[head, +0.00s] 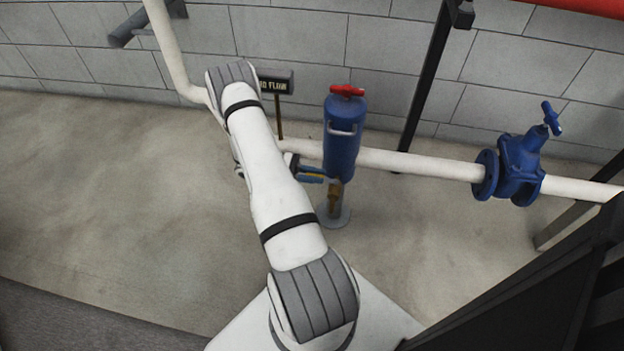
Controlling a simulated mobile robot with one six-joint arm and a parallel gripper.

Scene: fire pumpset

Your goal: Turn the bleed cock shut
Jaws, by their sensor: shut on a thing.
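The bleed cock (335,194) is a small brass fitting under the blue cylinder (342,145), above a round grey foot on the floor. My gripper (322,178) comes in from the left, with blue and yellow parts showing at the lower left of the cylinder. It is shut on the bleed cock at its upper part. The grip itself is small and partly hidden, and I cannot tell the handle's angle. My white arm hides much of the wrist.
A white pipe (425,163) runs behind the cylinder to a blue valve (517,168) on the right. A red handle (347,91) tops the cylinder. A sign (275,83) stands behind my arm. The floor at left is clear.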

